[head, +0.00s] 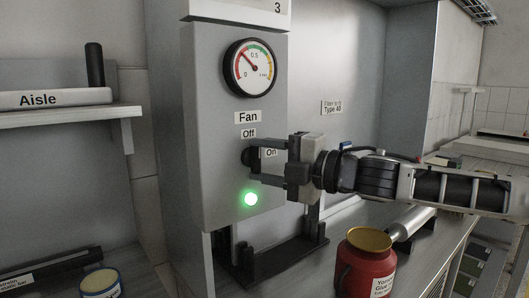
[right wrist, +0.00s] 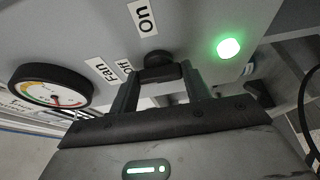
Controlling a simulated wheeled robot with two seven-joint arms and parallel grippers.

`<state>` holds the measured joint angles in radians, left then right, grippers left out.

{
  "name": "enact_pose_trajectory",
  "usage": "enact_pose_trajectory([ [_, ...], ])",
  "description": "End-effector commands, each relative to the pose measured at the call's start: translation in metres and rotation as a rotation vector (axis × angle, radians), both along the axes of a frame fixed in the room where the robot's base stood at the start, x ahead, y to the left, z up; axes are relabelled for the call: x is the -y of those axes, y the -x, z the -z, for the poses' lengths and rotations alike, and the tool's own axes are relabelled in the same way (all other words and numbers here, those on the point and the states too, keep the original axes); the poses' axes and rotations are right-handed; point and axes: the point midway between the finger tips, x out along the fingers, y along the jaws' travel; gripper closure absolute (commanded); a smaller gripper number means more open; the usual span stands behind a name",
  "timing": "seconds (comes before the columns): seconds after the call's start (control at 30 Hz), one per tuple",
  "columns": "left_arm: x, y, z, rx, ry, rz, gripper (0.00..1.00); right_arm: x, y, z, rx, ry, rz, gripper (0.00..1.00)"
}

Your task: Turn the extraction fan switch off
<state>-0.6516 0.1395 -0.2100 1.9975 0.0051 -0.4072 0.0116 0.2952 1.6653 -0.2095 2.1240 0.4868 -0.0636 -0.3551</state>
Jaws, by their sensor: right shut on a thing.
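The fan switch (head: 248,157) is a dark knob on a grey panel (head: 215,100), between the "Off" label (head: 249,133) and the green lamp (head: 250,199), which is lit. The "On" label (head: 270,153) sits to its right, partly behind my gripper. My right gripper (head: 254,160) comes in from the right and is shut on the knob. In the right wrist view, the knob (right wrist: 160,68) sits between the two fingers (right wrist: 160,85). The exact angle of the knob is hard to tell. My left gripper is not in view.
A gauge (head: 250,67) is above the switch. A black stand (head: 270,262) is below the panel. A shelf (head: 70,114) is at the left.

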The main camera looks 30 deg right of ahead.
Motion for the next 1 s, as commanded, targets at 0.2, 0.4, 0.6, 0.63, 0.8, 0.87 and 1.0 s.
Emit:
enact_pose_trajectory([
  [0.2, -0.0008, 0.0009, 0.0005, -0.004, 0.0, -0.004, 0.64, 0.001, -0.0004, -0.0019, 0.006, 0.027, 0.003, 0.76],
  [0.4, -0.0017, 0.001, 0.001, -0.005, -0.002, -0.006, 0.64, 0.0011, -0.0005, -0.0016, 0.007, 0.031, 0.004, 0.76],
  [0.6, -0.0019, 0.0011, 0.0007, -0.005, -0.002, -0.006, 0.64, 0.0011, -0.0005, -0.0017, 0.008, 0.031, 0.004, 0.39],
  [0.63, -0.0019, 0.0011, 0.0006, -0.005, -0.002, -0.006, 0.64, 0.0011, -0.0005, -0.0016, 0.006, 0.03, 0.004, 0.31],
  [0.8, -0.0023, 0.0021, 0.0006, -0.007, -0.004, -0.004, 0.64, 0.0006, -0.0003, -0.001, 0.005, 0.028, 0.002, 0.31],
  [0.87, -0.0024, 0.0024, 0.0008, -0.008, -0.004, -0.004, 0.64, 0.0005, -0.0002, -0.0009, 0.005, 0.027, 0.002, 0.31],
  [1.0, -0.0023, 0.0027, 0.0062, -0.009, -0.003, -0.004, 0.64, 0.0006, 0.0012, 0.0011, 0.006, 0.029, -0.001, 0.31],
])
